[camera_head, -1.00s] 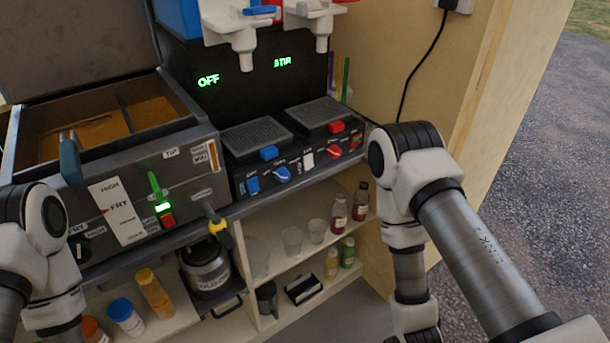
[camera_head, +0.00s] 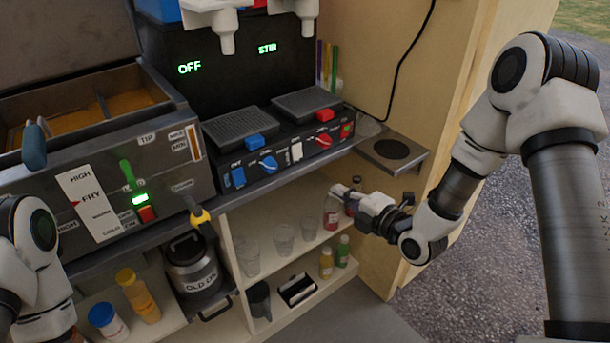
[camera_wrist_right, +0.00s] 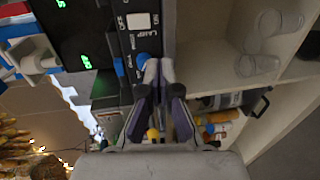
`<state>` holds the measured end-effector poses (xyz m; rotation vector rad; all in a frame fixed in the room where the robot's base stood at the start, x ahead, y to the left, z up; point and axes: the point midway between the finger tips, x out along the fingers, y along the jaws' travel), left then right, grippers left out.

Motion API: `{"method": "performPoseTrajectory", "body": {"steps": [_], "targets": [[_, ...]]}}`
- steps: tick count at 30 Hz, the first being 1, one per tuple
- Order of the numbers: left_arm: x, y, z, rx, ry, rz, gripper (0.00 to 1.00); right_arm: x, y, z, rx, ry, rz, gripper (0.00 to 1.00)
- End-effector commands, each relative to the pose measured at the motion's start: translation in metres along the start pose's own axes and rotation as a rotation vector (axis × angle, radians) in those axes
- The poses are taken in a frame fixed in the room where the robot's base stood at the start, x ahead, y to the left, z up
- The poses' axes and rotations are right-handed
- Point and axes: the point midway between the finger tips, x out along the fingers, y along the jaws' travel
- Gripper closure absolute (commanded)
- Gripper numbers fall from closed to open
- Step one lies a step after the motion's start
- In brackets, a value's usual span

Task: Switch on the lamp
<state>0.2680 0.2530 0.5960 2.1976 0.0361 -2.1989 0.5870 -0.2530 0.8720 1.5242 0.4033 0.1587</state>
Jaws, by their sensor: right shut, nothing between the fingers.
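The lamp switch is a white rocker (camera_head: 296,152) on the front of the black drinks machine (camera_head: 278,168), between a blue knob and a red knob. In the right wrist view the white rocker (camera_wrist_right: 139,21) shows beside the labels "LAMP" and "OFF". My right gripper (camera_head: 340,192) is shut and empty, below and right of the rocker, in front of the shelf bottles. Its closed fingertips (camera_wrist_right: 159,72) point up the picture in the right wrist view, near a blue knob (camera_wrist_right: 143,59), apart from the rocker. Of my left arm only a link shows; its gripper is out of frame.
A fryer (camera_head: 105,190) with a lit green lamp stands left of the machine. A yellow-tipped tap (camera_head: 200,216) juts from its front. Shelves with cups and bottles (camera_head: 326,262) lie under the counter. Dispenser nozzles hang above.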

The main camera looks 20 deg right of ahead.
Motion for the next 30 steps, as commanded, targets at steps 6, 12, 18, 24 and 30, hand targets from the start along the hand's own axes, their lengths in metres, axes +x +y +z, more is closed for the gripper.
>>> {"method": "performPoseTrajectory", "body": {"steps": [6,12,18,24,30], "targets": [[0.004,0.000,0.000,0.000,0.001,0.000,0.60,0.001,0.019,0.006,-0.004,-0.012,0.041,1.00],[0.004,0.000,0.000,0.000,0.001,0.000,0.60,0.002,0.018,0.005,-0.003,-0.012,0.038,1.00],[0.003,0.000,0.000,0.000,0.001,0.000,0.60,0.020,0.018,0.005,-0.006,-0.010,0.036,1.00],[0.000,0.000,0.000,0.000,0.001,0.000,0.60,0.062,0.020,0.005,-0.008,-0.009,0.036,1.00],[-0.004,0.000,0.000,0.000,0.001,0.000,0.60,0.105,0.021,0.005,-0.005,-0.010,0.037,1.00]]}}
